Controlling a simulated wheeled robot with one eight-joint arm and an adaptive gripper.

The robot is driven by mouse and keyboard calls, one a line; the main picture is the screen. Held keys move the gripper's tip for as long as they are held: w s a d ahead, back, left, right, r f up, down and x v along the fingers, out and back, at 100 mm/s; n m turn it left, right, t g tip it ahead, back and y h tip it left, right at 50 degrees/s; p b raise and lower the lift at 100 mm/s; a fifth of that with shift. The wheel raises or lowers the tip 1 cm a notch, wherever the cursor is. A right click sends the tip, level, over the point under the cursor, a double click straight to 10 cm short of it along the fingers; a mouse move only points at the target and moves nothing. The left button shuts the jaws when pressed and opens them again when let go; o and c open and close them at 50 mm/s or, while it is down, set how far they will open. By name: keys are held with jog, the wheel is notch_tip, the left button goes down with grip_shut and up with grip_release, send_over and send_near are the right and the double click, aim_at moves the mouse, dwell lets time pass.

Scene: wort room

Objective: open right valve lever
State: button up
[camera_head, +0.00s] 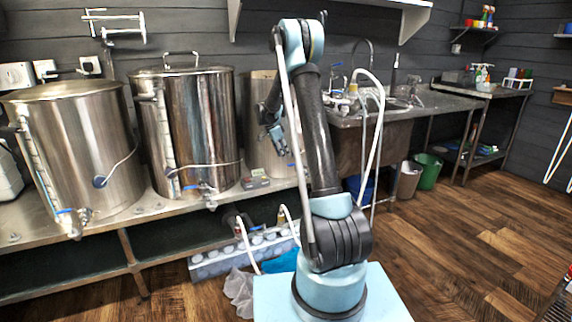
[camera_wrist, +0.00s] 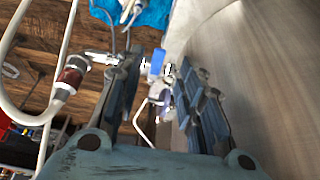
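The right kettle (camera_head: 258,150) is a steel vessel, partly hidden behind my arm in the head view. Its curved wall (camera_wrist: 270,70) fills the right side of the wrist view. A metal valve with a blue lever (camera_wrist: 157,62) shows beyond and between my fingertips in the wrist view. My gripper (camera_wrist: 156,78) is open, with a gap between its two fingers and nothing clearly held. In the head view my gripper (camera_head: 277,136) is in front of the right kettle. I cannot tell whether a finger touches the lever; in the head view the valve is not clearly visible.
A left kettle (camera_head: 75,150) and a middle kettle (camera_head: 190,130) stand on the steel bench (camera_head: 100,232), with valves at their fronts. A white hose (camera_wrist: 48,110) with a red-brown fitting (camera_wrist: 70,76) runs left of my fingers. A sink unit (camera_head: 350,150) stands right.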

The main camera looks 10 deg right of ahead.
aim_at(296, 164)
jog(key=shift+x, duration=3)
grip_shut()
